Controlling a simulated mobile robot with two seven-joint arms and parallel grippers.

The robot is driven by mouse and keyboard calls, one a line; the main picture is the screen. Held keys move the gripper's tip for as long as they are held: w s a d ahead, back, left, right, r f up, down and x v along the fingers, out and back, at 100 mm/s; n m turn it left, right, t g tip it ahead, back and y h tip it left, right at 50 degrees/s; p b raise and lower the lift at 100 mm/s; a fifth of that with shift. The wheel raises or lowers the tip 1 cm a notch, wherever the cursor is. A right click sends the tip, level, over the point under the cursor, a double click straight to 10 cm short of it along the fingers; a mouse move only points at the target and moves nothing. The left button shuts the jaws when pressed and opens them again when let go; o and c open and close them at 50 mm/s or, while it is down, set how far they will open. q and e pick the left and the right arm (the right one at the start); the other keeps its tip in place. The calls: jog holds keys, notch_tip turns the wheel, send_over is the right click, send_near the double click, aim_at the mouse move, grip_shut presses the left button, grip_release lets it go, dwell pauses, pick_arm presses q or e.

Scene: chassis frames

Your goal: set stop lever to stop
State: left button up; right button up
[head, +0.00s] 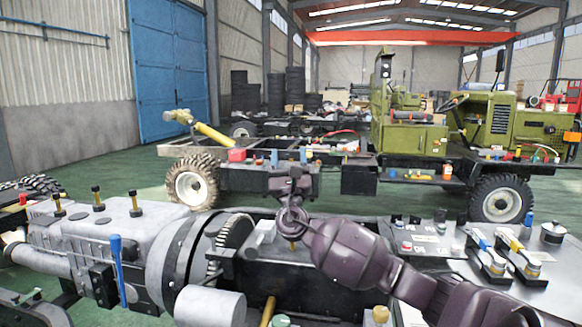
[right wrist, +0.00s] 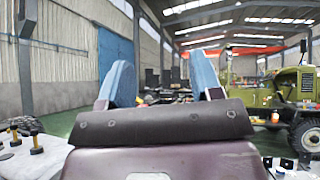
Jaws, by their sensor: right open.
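A lever with a blue handle (head: 117,258) stands upright on the left side of the near chassis, beside the gearbox. Two more levers, one with a blue handle (head: 481,238) and one with a yellow handle (head: 510,240), lie tilted on black bases at the right. I cannot tell by any label which one is the stop lever. My right gripper (head: 289,157) is raised above the middle of the near chassis, its blue fingers pointing up. In the right wrist view its fingers (right wrist: 165,78) are spread with nothing between them. It is apart from all these levers. My left gripper is not in view.
The grey gearbox (head: 125,235) with several yellow-and-black knobs fills the left. A metal pot (head: 553,232) and small parts stand on the right panel. A green truck chassis (head: 410,135) stands behind. Green floor lies free between the two chassis.

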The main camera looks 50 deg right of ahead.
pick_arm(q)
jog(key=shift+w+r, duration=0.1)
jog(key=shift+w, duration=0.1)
pick_arm(e)
jog(key=s+a+f+m+g+y+p, duration=0.1)
jog(key=a+f+m+g+p, duration=0.25)
jog(key=f+g, duration=0.45)
jog(key=a+f+m+g+y+p, duration=0.25)
jog(key=a+f+m+g, duration=0.3)
jog(key=f, duration=0.45)
jog(key=shift+n+g+h, duration=0.35)
jog(key=shift+n+g, duration=0.1)
jog(key=shift+n, duration=0.15)
jog(key=x, duration=0.7)
jog(key=s+b+x, duration=0.1)
jog(key=x, duration=0.2)
jog(key=shift+w+d+f, duration=0.1)
jog(key=shift+d+f, duration=0.2)
jog(key=shift+d, duration=0.15)
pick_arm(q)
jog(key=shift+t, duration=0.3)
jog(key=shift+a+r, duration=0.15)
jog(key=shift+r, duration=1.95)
pick_arm(e)
jog(key=shift+w+d, duration=0.15)
jog(key=shift+d, duration=0.4)
